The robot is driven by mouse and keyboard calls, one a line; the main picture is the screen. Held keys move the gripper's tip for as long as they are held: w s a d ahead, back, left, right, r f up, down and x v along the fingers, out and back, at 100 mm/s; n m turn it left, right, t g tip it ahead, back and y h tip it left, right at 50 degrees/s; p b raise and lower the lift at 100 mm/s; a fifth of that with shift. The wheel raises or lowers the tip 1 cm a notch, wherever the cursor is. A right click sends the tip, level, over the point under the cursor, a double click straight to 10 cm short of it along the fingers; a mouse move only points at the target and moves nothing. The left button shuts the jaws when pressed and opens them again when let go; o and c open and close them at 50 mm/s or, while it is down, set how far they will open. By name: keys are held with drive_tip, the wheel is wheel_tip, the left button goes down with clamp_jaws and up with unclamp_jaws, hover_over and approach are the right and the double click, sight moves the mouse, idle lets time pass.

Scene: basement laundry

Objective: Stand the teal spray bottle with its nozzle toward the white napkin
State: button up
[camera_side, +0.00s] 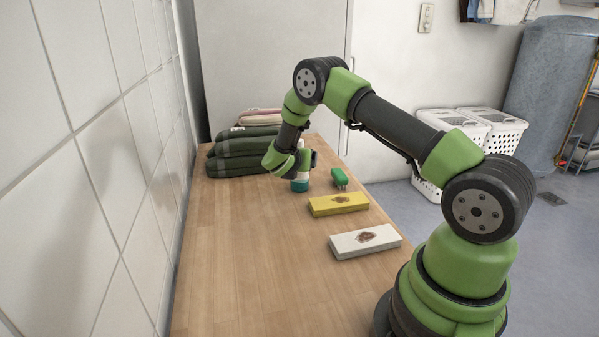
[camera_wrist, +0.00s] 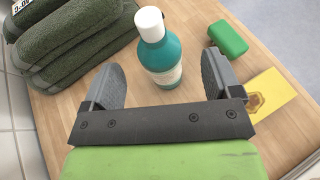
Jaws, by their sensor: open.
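The teal bottle (camera_wrist: 168,56) stands upright on the table, with a white cap on top and a pale label on its front. I cannot make out a nozzle or which way one points. Its teal lower part shows in the side view (camera_side: 299,185) below my gripper (camera_side: 303,160), which hides much of it. In the wrist view my gripper (camera_wrist: 161,62) is open, with one finger on each side of the bottle and visible gaps between. The white napkin (camera_side: 352,247), a flat folded block with a brown stain, lies at the table's right, nearer the side camera.
A yellow folded cloth (camera_side: 325,208) with a stain lies between bottle and napkin. A green block-like item (camera_side: 338,178) is just right of the bottle. Dark green folded towels (camera_side: 235,165) are stacked behind left, by the wall. The table's front left is clear.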

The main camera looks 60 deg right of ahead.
drive_tip(key=shift+f+x, duration=0.2)
drive_tip(key=shift+x, duration=1.15)
drive_tip(key=shift+f+x, duration=0.2)
drive_tip(key=shift+x, duration=1.15)
drive_tip(key=shift+a, duration=0.2)
drive_tip(key=shift+w, duration=0.1)
drive_tip(key=c, duration=1.3)
drive_tip(key=shift+r, duration=0.15)
